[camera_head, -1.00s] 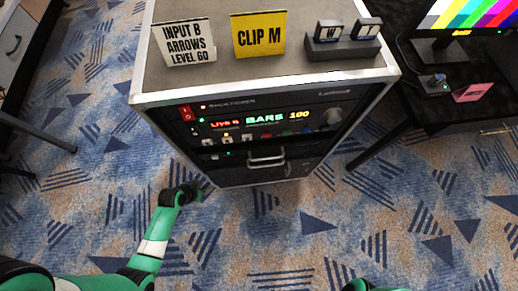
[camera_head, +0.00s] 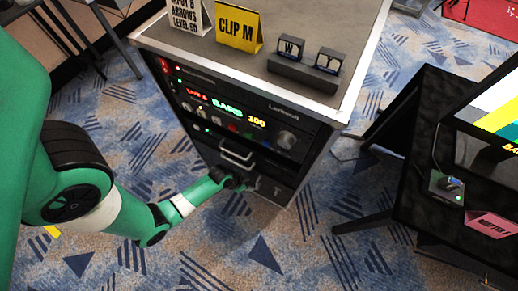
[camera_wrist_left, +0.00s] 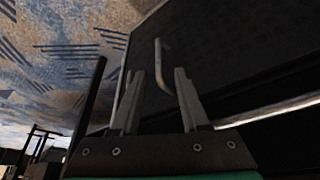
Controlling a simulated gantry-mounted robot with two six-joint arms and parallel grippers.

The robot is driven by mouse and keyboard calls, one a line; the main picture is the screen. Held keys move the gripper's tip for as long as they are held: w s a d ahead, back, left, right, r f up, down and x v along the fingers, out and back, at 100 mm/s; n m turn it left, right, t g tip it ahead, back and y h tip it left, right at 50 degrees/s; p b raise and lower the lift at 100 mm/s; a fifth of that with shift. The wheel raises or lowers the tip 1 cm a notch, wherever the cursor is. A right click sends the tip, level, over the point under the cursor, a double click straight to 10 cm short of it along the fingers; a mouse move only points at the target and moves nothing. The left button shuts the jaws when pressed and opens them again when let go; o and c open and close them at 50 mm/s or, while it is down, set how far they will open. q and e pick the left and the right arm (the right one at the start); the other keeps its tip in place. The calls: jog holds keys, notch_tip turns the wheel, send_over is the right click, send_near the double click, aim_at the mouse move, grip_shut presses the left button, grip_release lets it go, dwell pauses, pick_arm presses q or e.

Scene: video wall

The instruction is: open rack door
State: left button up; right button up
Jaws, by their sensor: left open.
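The rack (camera_head: 240,105) is a grey-topped cabinet with pale edges and lit equipment in its front. Its dark lower front panel, apparently the door (camera_head: 277,189), looks shut. A silver bar handle (camera_head: 237,158) is on the front below the lit units. My left gripper (camera_head: 250,184) is low at the front, just below and right of that handle. In the left wrist view the open fingers (camera_wrist_left: 156,78) point at the dark panel (camera_wrist_left: 235,50), and a thin bar handle (camera_wrist_left: 161,66) shows between the fingertips. Contact cannot be told. My right gripper is not in view.
A yellow sign (camera_head: 238,29), a white sign (camera_head: 190,16) and a two-key block (camera_head: 304,69) stand on the rack top. A black desk (camera_head: 430,130) with a monitor (camera_head: 497,115) is at right. Patterned carpet (camera_head: 265,255) in front is clear.

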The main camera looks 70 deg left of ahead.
aim_at(257, 186)
pick_arm(q)
jog(key=b+x, duration=0.5)
jog(key=x, duration=0.4)
jog(key=shift+w+d+f+b, duration=0.1)
jog(key=shift+w+f+b, duration=0.05)
jog(key=shift+f+b, duration=0.15)
jog(key=shift+r, duration=0.1)
grip_shut()
dwell(0.7)
